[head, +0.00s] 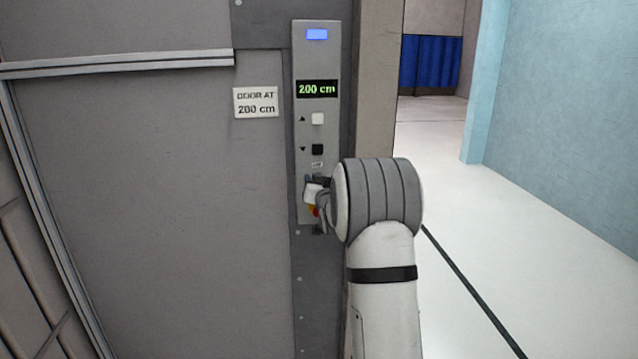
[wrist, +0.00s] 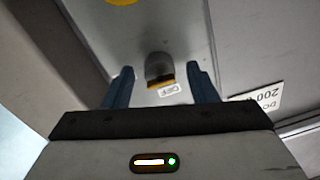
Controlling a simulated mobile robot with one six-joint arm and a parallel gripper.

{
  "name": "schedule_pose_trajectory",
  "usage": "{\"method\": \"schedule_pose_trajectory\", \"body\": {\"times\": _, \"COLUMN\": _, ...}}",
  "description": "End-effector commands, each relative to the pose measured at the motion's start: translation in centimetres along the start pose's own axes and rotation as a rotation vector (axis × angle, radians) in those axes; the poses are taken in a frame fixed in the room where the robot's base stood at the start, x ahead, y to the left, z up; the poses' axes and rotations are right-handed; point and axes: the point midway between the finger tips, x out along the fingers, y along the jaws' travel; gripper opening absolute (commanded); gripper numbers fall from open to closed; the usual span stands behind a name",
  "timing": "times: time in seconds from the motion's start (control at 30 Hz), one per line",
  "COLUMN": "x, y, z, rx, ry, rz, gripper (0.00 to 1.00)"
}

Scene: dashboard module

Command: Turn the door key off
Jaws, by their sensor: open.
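A dark grey key-like knob (wrist: 160,68) with a yellow edge stands out from the panel in the wrist view. A small white label (wrist: 168,90) lies beside it; its lettering looks upside down. My gripper (wrist: 163,82) is open, with one dark blue finger on each side of the knob and a visible gap to both. In the head view my gripper (head: 318,190) is at the lower part of the grey control panel (head: 301,140). My wrist partly covers it there, and the key cannot be made out.
The panel has a green "200 cm" display (head: 317,89), a white button (head: 318,118) and a black button (head: 317,149). A sign (head: 256,102) hangs on the grey door at left. A yellow round part (wrist: 121,2) shows near the knob. Open floor (head: 540,255) lies right.

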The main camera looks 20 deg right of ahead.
Motion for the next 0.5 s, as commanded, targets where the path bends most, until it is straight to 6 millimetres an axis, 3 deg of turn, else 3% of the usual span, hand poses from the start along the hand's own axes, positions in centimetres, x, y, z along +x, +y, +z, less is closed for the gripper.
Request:
{"method": "schedule_pose_trajectory", "body": {"times": 0.17, "x": -0.02, "y": 0.04, "z": 0.01, "rx": 0.0, "ry": 0.0, "rz": 0.001, "gripper": 0.52}}
{"method": "schedule_pose_trajectory", "body": {"times": 0.5, "x": -0.04, "y": 0.1, "z": 0.01, "rx": 0.0, "ry": 0.0, "rz": 0.001, "gripper": 0.24}}
